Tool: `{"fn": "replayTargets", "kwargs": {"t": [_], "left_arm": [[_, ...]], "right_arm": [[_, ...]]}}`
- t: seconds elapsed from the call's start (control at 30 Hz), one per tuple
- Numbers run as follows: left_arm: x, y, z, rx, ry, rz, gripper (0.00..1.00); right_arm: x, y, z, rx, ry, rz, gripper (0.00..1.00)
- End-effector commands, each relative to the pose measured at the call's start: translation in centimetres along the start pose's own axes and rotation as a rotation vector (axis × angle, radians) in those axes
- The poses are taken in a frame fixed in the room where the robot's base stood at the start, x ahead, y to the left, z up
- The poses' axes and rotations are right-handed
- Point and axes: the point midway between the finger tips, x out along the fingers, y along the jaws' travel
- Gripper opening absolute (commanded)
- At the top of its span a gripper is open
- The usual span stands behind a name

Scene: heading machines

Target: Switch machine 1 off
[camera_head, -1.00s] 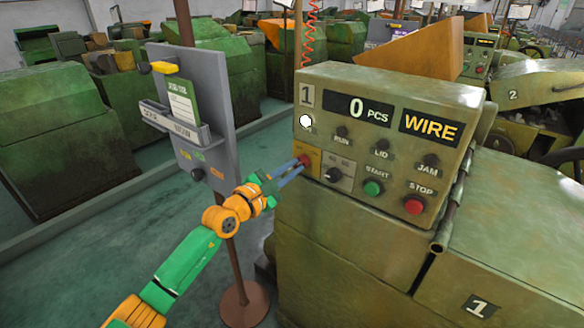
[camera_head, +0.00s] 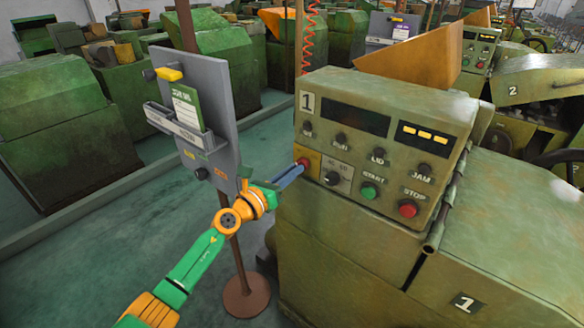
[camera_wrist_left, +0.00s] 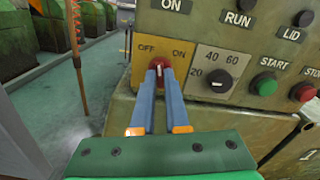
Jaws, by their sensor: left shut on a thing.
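Machine 1 (camera_head: 350,215) is an olive-green cabinet with a front control panel. Its red OFF/ON knob (camera_wrist_left: 159,68) sits on a yellow plate (camera_wrist_left: 144,50) at the panel's left side. My left gripper (camera_head: 299,167) reaches in from the left and is shut on the knob; its two blue fingers (camera_wrist_left: 160,88) stand on either side of it in the wrist view. The knob's white mark is partly hidden between the fingertips. The counter display (camera_head: 356,119) is dark, and the display to its right (camera_head: 426,135) shows three orange dashes. My right gripper is not in view.
A dial (camera_head: 332,178), a green START button (camera_head: 369,190) and a red STOP button (camera_head: 408,208) sit right of the knob. A grey board (camera_head: 222,90) on a brown post stands left of the machine, close to my left arm. Green floor lies open at lower left.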

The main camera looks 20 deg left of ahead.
Motion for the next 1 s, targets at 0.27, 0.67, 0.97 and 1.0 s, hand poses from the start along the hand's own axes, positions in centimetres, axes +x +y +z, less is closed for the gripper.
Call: {"fn": "replayTargets", "kwargs": {"t": [0.27, 0.67, 0.97, 1.0], "left_arm": [[0.0, -0.1, -0.3, -0.241, 0.009, -0.001, 0.0], [0.0, 0.0, -0.5, -0.473, 0.011, 0.0, 0.0], [-0.1, 0.0, -0.6, -0.537, 0.012, 0.0, 0.0], [-0.1, 0.0, -0.6, -0.54, 0.012, 0.0, 0.0]], "right_arm": [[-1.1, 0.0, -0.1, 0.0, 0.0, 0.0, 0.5], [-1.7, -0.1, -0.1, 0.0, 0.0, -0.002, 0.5], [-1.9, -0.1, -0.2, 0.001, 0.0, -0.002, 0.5], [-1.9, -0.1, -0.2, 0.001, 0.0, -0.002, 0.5]]}}
